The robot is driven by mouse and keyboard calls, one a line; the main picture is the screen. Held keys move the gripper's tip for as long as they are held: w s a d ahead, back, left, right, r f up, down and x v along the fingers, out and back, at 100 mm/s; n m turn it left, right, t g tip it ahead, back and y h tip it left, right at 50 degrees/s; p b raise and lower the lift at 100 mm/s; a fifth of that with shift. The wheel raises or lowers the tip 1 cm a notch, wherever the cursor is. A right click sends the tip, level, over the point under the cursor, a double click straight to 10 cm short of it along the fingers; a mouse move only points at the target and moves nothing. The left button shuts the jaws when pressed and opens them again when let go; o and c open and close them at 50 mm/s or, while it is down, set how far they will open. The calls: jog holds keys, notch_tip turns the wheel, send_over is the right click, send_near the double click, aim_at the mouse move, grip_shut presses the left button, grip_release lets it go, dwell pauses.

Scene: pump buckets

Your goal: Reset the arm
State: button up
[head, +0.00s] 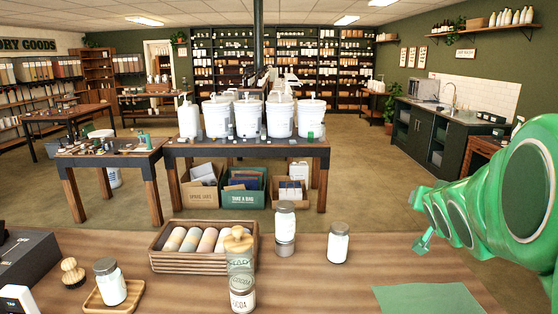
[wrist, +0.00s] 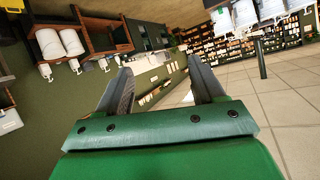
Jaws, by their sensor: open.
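My green arm comes in from the right side of the head view, and my gripper (head: 424,241) is at its end, in the air beyond the wooden counter (head: 290,262). In the wrist view my gripper (wrist: 162,92) shows two dark fingers spread apart with nothing between them. That view is tilted and looks out over the shop floor, shelves and wall. My gripper touches nothing that I can see.
The counter holds a wooden crate (head: 205,266) of rolls, several jars such as one at the right (head: 338,243), a brush (head: 73,272) and a green mat (head: 427,299). White pump buckets (head: 280,116) stand on a table behind. Floor right of that table is clear.

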jog(key=s+a+f+n+g+y, duration=0.1)
jog(key=s+a+f+g, duration=0.3)
jog(key=s, duration=0.7)
jog(key=s+a+f+n+g+y, duration=0.2)
jog(key=s+a+f+g, duration=0.3)
jog(key=s+a, duration=0.3)
jog(key=s+a+f+n+g+y, duration=0.1)
jog(key=s+a+f+g, duration=0.3)
jog(key=s, duration=1)
notch_tip(320, 180, down, 3)
jog(key=a+n, duration=0.1)
jog(key=a, duration=0.1)
jog(key=shift+s+a+n+g, duration=0.25)
jog(key=shift+a+n+g, duration=0.05)
jog(key=shift+n, duration=0.1)
jog(key=shift+r, duration=0.1)
